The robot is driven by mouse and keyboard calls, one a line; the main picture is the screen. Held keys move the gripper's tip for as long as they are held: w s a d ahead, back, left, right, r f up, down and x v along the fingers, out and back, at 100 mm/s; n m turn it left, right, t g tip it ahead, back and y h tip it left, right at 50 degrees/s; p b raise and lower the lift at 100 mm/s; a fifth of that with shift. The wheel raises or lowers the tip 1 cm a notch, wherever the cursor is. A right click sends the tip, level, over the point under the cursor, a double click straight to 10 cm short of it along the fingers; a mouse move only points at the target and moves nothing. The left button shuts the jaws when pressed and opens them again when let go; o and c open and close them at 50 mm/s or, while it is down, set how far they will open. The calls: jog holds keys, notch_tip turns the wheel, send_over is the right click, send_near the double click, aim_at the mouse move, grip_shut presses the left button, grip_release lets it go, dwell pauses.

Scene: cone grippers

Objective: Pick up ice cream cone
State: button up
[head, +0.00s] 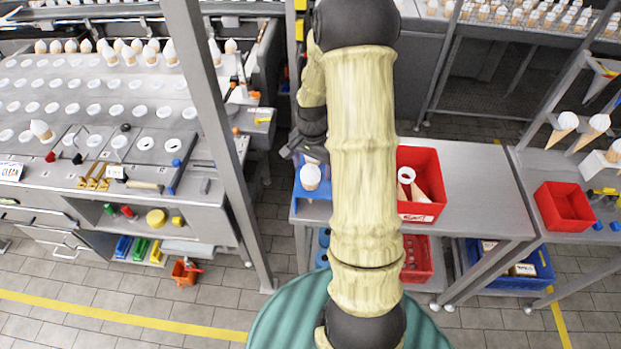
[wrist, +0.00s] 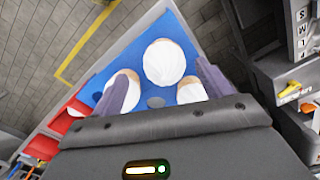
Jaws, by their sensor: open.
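An ice cream cone with a white top (head: 310,177) stands in a blue holder (head: 300,207) on the grey table, just left of my arm in the head view. In the wrist view one white-topped cone (wrist: 165,62) is ahead of the fingers, near the middle. A second cone (wrist: 122,88) is partly hidden by the left finger, and a third (wrist: 190,91) sits beside the right finger. My gripper (wrist: 168,84) is open, its purple-grey fingers spread over the blue holder (wrist: 182,22). In the head view my gripper (head: 290,152) is mostly hidden behind my arm.
A red bin (head: 425,160) with cones and wrappers stands right of my arm. A metal post (head: 222,140) rises at the left. The long left counter (head: 60,110) carries many white tops. An empty red bin (head: 563,206) stands on the right table.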

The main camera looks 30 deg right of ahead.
aim_at(310, 186)
jog(key=shift+f, duration=0.1)
jog(key=shift+w+a+f+p, duration=0.15)
jog(key=shift+f+p, duration=0.5)
jog(key=shift+f, duration=0.6)
jog(key=shift+w+d+f+p, duration=0.15)
jog(key=shift+f+p, duration=0.45)
jog(key=shift+f, duration=0.65)
jog(key=shift+a, duration=0.1)
jog(key=c, duration=0.8)
